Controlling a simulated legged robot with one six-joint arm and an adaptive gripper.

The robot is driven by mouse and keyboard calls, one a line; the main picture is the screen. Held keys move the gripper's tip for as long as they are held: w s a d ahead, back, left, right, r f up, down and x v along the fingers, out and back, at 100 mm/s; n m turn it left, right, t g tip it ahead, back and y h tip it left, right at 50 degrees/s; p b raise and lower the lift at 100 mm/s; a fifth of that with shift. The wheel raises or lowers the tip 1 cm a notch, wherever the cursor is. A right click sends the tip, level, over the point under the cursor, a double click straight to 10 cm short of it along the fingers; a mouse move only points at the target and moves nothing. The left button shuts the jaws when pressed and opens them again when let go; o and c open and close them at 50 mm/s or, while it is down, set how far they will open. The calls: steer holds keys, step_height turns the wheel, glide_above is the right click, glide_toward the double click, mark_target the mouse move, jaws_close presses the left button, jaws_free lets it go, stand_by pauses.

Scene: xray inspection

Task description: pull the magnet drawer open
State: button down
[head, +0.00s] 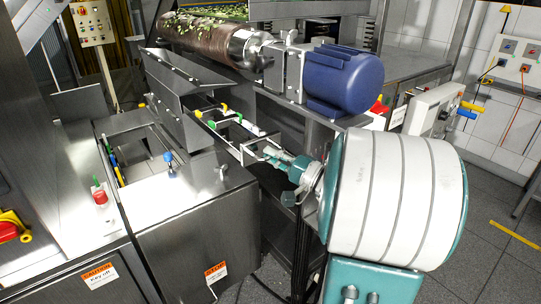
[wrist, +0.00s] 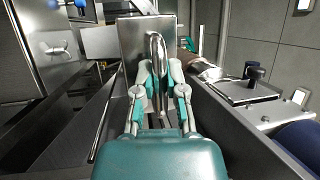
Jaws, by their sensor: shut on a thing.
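The magnet drawer's metal front plate (wrist: 131,40) stands upright ahead of my gripper in the wrist view. A bent metal handle (wrist: 155,44) sticks out from it. My gripper (wrist: 158,85) has its teal and white fingers on both sides of the handle and is shut on it. In the head view my gripper (head: 272,160) reaches left from my large white and teal arm to the end of a light metal frame (head: 247,151). The handle is too small to make out there, and how far the drawer is out I cannot tell.
A blue motor (head: 345,80) and a conveyor roller (head: 245,48) sit above and behind my gripper. Metal walls run close along both sides in the wrist view. Open floor lies at right.

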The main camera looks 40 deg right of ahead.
steer(key=shift+f, duration=0.25)
steer(key=c, duration=0.7)
jaws_free()
steer(key=shift+r, duration=0.1)
steer(key=v, duration=1.2)
